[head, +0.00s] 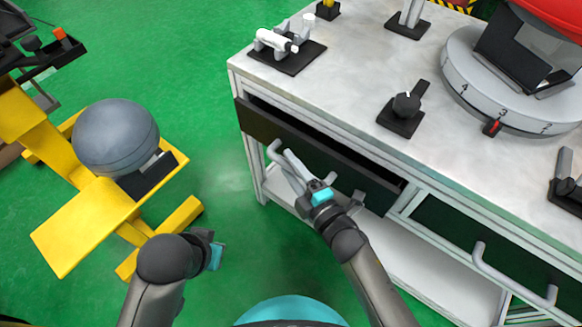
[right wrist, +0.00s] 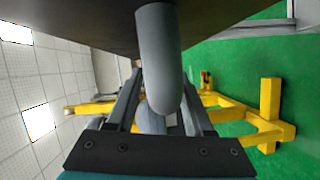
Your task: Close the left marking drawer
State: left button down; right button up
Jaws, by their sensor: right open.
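The left marking drawer (head: 350,172) is under the bench top, with a dark front. It stands partly open, with a dark gap showing behind the top of its front. Its grey bar handle (head: 272,150) is partly hidden by my right gripper (head: 292,163), which is at the drawer front. In the right wrist view the open fingers (right wrist: 160,100) are on either side of the grey handle (right wrist: 160,55); I cannot tell whether they touch it. My left gripper (head: 215,252) is low, away from the bench, and its fingers are not clear.
The right drawer (head: 465,235) looks shut, with its own handle (head: 510,280). On the bench top (head: 350,75) are a clamp fixture (head: 280,42), a black knob (head: 405,105) and a round dial (head: 490,100). A yellow stand with a grey ball (head: 115,137) is at left. Green floor lies between.

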jog(key=shift+c, duration=0.2)
grip_shut()
dwell(1.3)
